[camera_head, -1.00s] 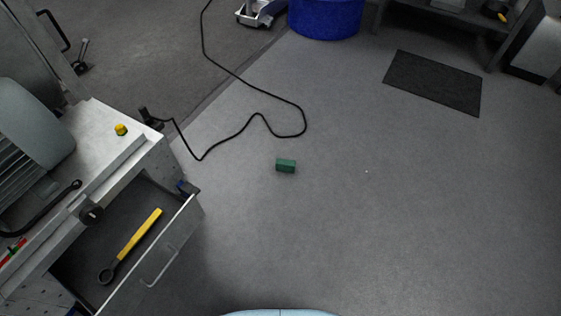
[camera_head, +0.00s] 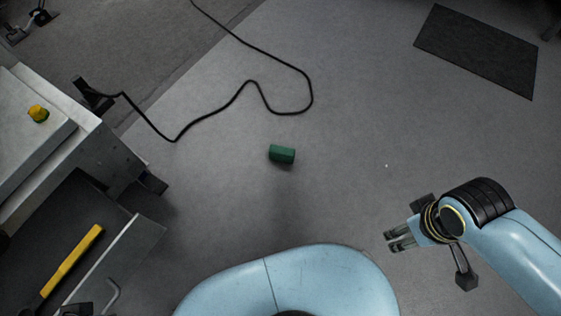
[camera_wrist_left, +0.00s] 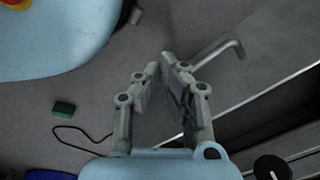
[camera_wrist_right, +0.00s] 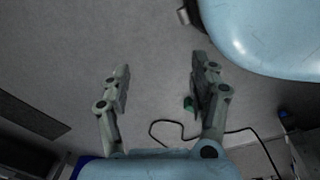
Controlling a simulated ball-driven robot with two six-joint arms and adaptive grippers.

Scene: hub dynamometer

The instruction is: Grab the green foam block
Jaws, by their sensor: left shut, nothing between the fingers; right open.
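The green foam block (camera_head: 282,155) lies on the grey floor, near the middle of the head view and clear of other things. My right gripper (camera_head: 389,241) is open and empty, to the right of the block and nearer my base. In the right wrist view its fingers (camera_wrist_right: 160,62) are wide apart, and the block (camera_wrist_right: 189,104) shows beyond them, partly hidden by one finger. My left gripper (camera_wrist_left: 161,64) is shut and empty, seen only in its wrist view, in front of the open drawer. The block (camera_wrist_left: 63,108) lies to its left there.
A black cable (camera_head: 247,84) loops over the floor behind the block. The cabinet (camera_head: 108,150) with an open drawer (camera_head: 120,262) holding a yellow-handled tool (camera_head: 71,262) stands at left. A dark mat (camera_head: 478,50) lies at the far right. Floor around the block is free.

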